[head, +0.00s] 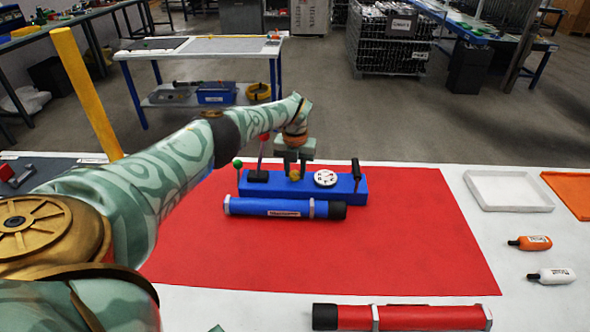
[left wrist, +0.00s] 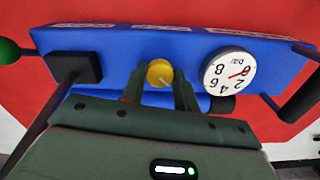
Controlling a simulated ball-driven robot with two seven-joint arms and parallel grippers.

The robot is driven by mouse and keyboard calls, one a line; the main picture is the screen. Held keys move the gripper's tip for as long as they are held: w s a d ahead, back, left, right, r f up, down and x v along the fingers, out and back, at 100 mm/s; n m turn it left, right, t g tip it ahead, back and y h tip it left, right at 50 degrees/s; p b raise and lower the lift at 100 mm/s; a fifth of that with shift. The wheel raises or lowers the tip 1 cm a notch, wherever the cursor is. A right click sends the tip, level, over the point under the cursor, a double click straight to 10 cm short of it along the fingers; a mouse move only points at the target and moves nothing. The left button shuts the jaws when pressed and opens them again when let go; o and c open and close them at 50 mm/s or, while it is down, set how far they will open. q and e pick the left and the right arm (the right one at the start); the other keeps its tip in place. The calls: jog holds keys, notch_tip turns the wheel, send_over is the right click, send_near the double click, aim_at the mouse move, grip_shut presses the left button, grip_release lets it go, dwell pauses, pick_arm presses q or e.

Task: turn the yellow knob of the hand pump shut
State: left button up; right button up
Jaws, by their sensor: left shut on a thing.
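The blue hand pump (head: 260,188) lies on the red mat (head: 400,245), with a white dial gauge (head: 325,178) and a black block with a lever on its top. Its yellow knob (head: 295,175) sits between the block and the gauge. It also shows in the left wrist view (left wrist: 160,73). My left gripper (head: 294,168) points down over the pump, its two fingers on either side of the knob, shut on it. In the left wrist view the fingertips (left wrist: 158,92) partly hide the knob's sides. My right gripper is not in view.
A blue tube (head: 265,207) with a black end lies in front of the pump. A red tube (head: 420,317) lies at the front edge. An orange bottle (head: 530,243), a white bottle (head: 553,276) and a white tray (head: 507,190) are at the right. The mat's right part is clear.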

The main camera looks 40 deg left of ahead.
aim_at(295, 173)
pick_arm(q)
jog(key=o, duration=1)
notch_tip(295, 173, up, 16)
jog(key=p, duration=0.5)
jog(key=shift+r, duration=0.2)
